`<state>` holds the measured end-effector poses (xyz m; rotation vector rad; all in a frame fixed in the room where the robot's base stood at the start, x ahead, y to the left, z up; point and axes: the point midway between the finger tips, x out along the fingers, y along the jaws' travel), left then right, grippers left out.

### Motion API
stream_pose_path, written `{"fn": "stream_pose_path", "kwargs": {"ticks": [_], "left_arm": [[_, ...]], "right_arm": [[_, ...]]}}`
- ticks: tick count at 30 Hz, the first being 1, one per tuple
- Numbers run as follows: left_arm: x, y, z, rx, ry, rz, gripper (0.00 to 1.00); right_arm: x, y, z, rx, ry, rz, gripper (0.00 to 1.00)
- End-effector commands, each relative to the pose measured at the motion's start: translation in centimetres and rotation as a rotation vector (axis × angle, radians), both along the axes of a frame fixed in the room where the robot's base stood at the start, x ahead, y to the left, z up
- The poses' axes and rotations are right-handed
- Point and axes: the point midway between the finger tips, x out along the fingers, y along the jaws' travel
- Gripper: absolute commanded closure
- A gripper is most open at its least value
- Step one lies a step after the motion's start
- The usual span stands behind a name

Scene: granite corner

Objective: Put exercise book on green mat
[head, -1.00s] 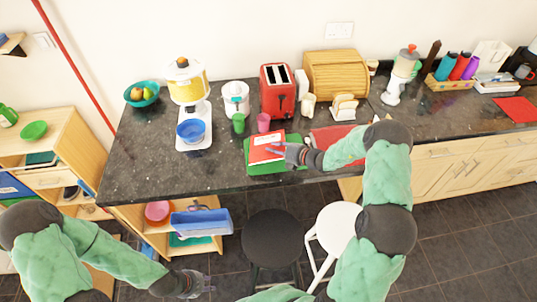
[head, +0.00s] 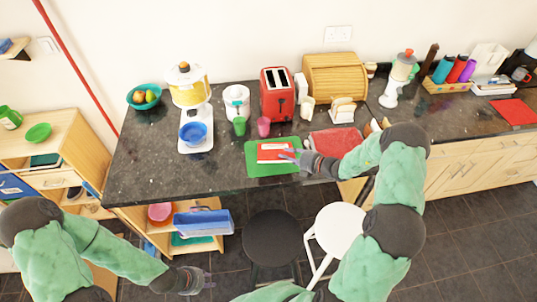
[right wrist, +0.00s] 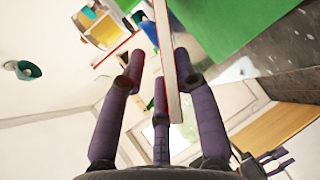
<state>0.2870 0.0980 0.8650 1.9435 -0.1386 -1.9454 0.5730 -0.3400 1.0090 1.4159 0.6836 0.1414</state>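The exercise book (head: 272,150), red with a white panel, is over the green mat (head: 262,170) on the dark counter. My right gripper (head: 293,156) is at the book's right end. In the right wrist view, the book (right wrist: 168,60) shows edge-on between the fingers of my right gripper (right wrist: 158,75), which appears shut on it. The green mat (right wrist: 235,30) lies beyond, at the upper right. I cannot tell whether the book touches the mat. My left gripper (head: 205,279) is low at the left, clear of the counter, with its fingers apart and empty.
A green cup (head: 239,126) and a pink cup (head: 263,127) stand just behind the mat. A red toaster (head: 277,95) is behind them. A folded red cloth (head: 335,142) lies to the right. The counter left of the mat is clear.

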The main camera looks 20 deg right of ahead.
Motion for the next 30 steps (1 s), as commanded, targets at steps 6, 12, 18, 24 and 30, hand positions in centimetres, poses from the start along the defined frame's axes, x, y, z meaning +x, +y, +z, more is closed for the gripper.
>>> {"fn": "stream_pose_path", "kwargs": {"ticks": [6,12,18,24,30], "left_arm": [[0.0,0.0,0.7,0.000,0.000,0.000,0.68],[0.0,0.0,0.6,0.000,0.000,0.000,0.68],[0.0,0.0,1.3,0.000,0.000,0.000,0.68],[0.0,0.0,3.9,0.000,0.000,0.000,0.68],[0.0,0.0,6.5,0.000,0.000,0.000,0.68]], "right_arm": [[-1.0,-0.6,0.5,-0.001,0.001,0.000,0.69],[-1.0,-0.5,0.4,0.000,0.000,0.001,0.69],[-1.2,-0.7,1.1,0.000,0.000,0.000,0.69],[-1.9,-1.1,3.8,0.001,0.000,0.000,0.69],[-2.9,-1.7,6.6,0.000,0.000,0.000,0.69]]}}
